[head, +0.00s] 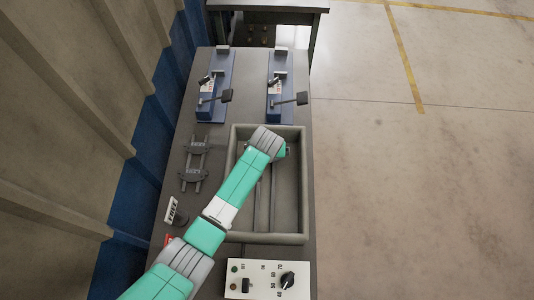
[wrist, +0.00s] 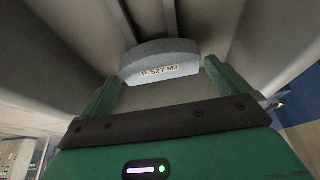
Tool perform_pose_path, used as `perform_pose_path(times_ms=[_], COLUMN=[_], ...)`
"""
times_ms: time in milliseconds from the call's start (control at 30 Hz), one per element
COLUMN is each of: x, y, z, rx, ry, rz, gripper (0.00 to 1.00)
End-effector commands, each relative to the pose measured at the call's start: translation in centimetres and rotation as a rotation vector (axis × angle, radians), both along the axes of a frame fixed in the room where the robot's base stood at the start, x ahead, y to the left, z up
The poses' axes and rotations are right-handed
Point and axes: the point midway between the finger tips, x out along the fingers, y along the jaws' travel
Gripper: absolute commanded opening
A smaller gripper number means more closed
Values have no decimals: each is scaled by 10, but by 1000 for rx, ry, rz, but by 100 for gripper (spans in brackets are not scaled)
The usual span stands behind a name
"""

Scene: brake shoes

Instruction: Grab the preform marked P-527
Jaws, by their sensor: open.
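A light grey preform with a curved top (wrist: 160,62) shows in the wrist view, with a label that reads P-527 M3. My gripper (wrist: 162,72) is open, with one green finger to the left of the preform and one to the right. The preform's near edge lies about level with the fingertips. I cannot tell whether either finger touches it. In the head view my arm reaches over the grey tray (head: 306,205) and hides the preform and the fingers.
The tray has raised walls and lengthwise rails (head: 265,205). Two blue clamp fixtures (head: 213,97) and (head: 279,92) stand at the bench's far end. A dark rail frame (head: 195,163) lies left of the tray. A control box (head: 262,279) with knobs sits at the near end.

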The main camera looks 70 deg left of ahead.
Motion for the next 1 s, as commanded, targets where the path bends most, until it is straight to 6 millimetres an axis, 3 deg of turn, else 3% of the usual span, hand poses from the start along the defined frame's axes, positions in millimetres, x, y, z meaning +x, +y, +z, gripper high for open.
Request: perform_pose_path(times_ms=[100,333,500,533,800,1000], x=[2,3,3,3,4,4], y=[5,5,5,5,5,5], z=[-14,-15,-15,-15,-12,9], rx=[0,0,1,1,1,2], ry=[1,-2,-1,-1,-1,-3], rz=[0,1,0,0,0,-3], gripper=[100,100,69,67,67,67])
